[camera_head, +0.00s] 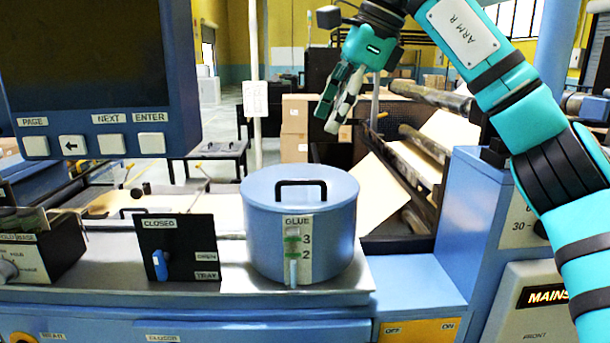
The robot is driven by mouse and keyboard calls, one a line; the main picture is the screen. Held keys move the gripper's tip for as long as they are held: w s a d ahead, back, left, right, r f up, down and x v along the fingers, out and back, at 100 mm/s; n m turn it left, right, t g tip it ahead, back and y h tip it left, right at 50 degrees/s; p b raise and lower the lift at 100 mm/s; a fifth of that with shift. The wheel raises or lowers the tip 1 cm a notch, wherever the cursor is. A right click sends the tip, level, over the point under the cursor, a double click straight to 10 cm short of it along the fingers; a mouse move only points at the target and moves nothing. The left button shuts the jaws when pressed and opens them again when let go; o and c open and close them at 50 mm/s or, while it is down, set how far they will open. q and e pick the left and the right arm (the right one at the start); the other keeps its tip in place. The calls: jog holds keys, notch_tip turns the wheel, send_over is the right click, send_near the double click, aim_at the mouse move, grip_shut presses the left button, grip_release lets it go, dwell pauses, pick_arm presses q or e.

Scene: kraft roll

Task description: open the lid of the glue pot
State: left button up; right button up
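The glue pot (267,231) is a blue cylinder labelled GLUE, with a level scale on its front. It stands upright on the grey machine shelf. Its lid (338,186) lies flat on the pot and has a black bar handle (301,182) on top. My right gripper (336,112) hangs above and to the right of the lid, clear of the handle, fingers pointing down. Its fingers look close together, with no object seen between them; whether they are fully shut is unclear. My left gripper is not in view.
A monitor with PAGE and ENTER buttons (151,143) overhangs at upper left. A blue housing (462,215) rises at right. Rollers and brown paper (385,185) lie behind.

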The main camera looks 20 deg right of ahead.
aim_at(306, 182)
jog(key=p+x, duration=0.1)
jog(key=x, duration=0.9)
jog(key=shift+w+a+f+p, duration=0.15)
jog(key=shift+w+f+p, duration=0.15)
jog(key=shift+f, duration=0.35)
jog(key=shift+s, duration=0.1)
jog(key=shift+c, duration=0.4)
grip_shut()
